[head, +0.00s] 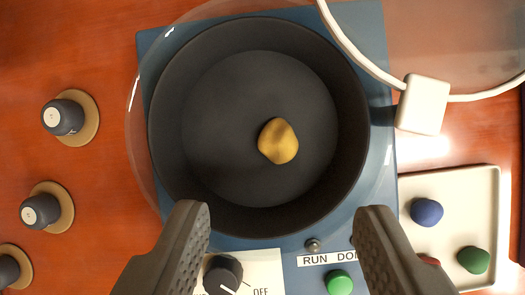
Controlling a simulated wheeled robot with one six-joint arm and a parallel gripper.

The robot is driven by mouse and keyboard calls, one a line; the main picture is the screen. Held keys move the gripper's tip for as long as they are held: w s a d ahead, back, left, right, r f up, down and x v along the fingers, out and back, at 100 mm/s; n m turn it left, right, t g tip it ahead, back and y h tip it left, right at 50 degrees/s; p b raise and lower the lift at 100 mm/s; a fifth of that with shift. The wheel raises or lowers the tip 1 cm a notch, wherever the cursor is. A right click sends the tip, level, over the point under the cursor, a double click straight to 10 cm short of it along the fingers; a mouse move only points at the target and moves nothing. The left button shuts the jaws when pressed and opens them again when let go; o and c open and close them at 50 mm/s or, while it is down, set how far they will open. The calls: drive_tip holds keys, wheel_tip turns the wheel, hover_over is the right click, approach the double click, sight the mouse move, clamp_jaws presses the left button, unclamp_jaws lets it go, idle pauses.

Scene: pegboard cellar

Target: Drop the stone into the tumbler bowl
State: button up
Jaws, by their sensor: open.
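The dark tumbler bowl (170,130) stands uncovered below me on a blue base (369,30). A gold-coloured stone (278,141) lies on the bowl's floor, a little right of its middle. My gripper (282,218) is open, its two fingers wide apart at the bottom of the view. Nothing is between the fingers. They appear over the bowl's near side, and the stone lies beyond the tips, apart from them. How high the fingers are above the bowl is hard to tell.
A cream tray (426,182) at right holds a blue stone (426,212), a green stone (473,260) and a partly hidden red one. A clear lid (450,40) with a white block (423,104) is at upper right. A dial (222,273) and green button (339,283) sit in front; several knobs (63,117) stand left.

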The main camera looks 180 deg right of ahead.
drive_tip(key=v, duration=1.1)
drive_tip(key=shift+s+r, duration=0.15)
drive_tip(key=shift+r, duration=0.1)
drive_tip(key=shift+s, duration=0.15)
drive_tip(key=s+a+f+m+t, duration=0.1)
drive_tip(key=s+t, duration=0.3)
drive_tip(key=s, duration=0.6)
drive_tip(key=s+a+f+m+t+h, duration=0.1)
drive_tip(key=s+f+t, duration=0.3)
drive_tip(key=s, duration=0.6)
drive_tip(key=s+a+f+m+t+h, duration=0.1)
drive_tip(key=s+f+m+t, duration=0.2)
drive_tip(key=s, duration=0.7)
drive_tip(key=t, duration=0.2)
drive_tip(key=shift+s+a+f+m+t, duration=0.2)
drive_tip(key=shift+s+f+m+t, duration=0.05)
drive_tip(key=shift+m+t, duration=0.05)
